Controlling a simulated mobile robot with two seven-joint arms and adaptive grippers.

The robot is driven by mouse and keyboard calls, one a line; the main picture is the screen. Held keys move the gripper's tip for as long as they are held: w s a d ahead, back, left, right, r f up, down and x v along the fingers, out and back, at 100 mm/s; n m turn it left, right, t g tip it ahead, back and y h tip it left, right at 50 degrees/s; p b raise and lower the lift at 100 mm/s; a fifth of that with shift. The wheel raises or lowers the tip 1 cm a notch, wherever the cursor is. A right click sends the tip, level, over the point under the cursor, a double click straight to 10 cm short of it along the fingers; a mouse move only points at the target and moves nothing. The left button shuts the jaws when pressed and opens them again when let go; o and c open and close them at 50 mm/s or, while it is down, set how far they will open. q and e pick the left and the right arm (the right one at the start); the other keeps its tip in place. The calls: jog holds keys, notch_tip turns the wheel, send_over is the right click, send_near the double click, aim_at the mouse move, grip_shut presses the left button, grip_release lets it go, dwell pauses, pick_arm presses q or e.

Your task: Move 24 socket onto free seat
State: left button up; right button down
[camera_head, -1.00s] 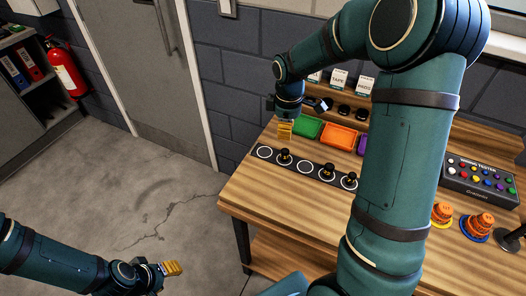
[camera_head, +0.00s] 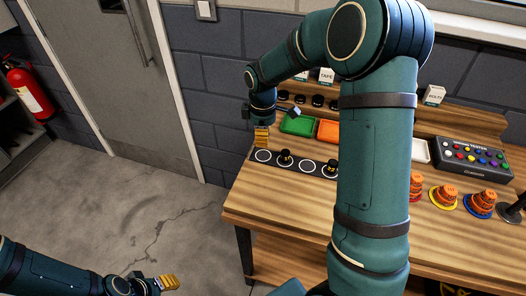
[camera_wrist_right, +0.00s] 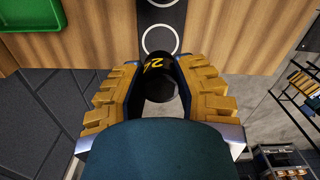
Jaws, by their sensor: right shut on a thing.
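My right gripper (camera_head: 262,138) hangs just above the left end of the black socket strip (camera_head: 322,172) in the head view. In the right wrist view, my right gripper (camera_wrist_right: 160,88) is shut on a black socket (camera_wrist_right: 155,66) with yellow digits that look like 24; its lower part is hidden. Ringed empty seats show on the strip, one at the left end (camera_head: 263,156) and one farther right (camera_head: 307,165). An empty ring (camera_wrist_right: 160,40) also shows just beyond the held socket. My left gripper (camera_head: 169,282) is low at the left, away from the bench; its finger gap is unclear.
Other sockets stand on the strip, one (camera_head: 285,158) between the empty rings and one (camera_head: 331,169) farther right. A green bin (camera_head: 298,125) and an orange bin (camera_head: 329,130) sit behind. My right arm hides the strip's right end. Bare wood lies in front.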

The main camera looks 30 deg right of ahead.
aim_at(263, 155)
jog(key=shift+f+b, duration=0.45)
jog(key=shift+f, duration=2.3)
jog(key=shift+f, duration=0.1)
jog(key=c, duration=0.7)
grip_release()
jog(key=shift+c, duration=0.2)
notch_tip(263, 155, up, 12)
jog(key=shift+a+r+p, duration=0.1)
jog(key=shift+r+p, duration=0.05)
jog(key=shift+p, duration=0.95)
